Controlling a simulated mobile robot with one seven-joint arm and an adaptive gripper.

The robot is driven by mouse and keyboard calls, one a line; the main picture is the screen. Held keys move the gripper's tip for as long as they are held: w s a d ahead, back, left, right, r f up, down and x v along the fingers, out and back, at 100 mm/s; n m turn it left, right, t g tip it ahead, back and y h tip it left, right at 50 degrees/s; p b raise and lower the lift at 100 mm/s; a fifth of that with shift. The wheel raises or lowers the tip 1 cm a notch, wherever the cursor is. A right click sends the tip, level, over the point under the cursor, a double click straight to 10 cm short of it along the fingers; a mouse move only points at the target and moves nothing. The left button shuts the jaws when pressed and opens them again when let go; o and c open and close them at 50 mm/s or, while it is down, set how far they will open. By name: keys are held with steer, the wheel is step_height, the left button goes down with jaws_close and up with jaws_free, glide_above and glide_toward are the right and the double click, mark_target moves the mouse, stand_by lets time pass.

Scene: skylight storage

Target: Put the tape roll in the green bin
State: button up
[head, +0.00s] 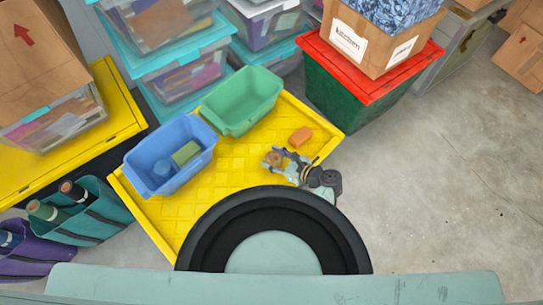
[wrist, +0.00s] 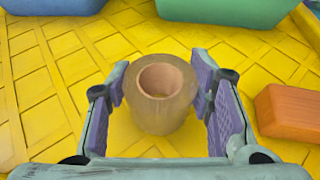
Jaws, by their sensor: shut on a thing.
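The tape roll (head: 274,157) is a tan-brown ring with a hollow centre. In the wrist view the tape roll (wrist: 160,112) stands upright between the purple finger pads. My gripper (wrist: 160,85) is shut on it; in the head view my gripper (head: 276,160) is over the right part of the yellow surface. I cannot tell whether the roll touches that surface. The green bin (head: 238,125) stands behind and left of my gripper and looks empty. The near wall of the green bin (wrist: 235,12) shows at the top of the wrist view.
A blue bin (head: 160,187) holding a blue cylinder (head: 161,168) and a green block (head: 186,153) stands left of the green bin. An orange block (head: 300,137) lies just right of my gripper. The yellow lid (head: 225,175) between is clear.

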steer(key=shift+f, duration=0.1)
steer(key=o, duration=1.2)
steer(key=shift+f, duration=0.1)
steer(key=shift+o, duration=0.2)
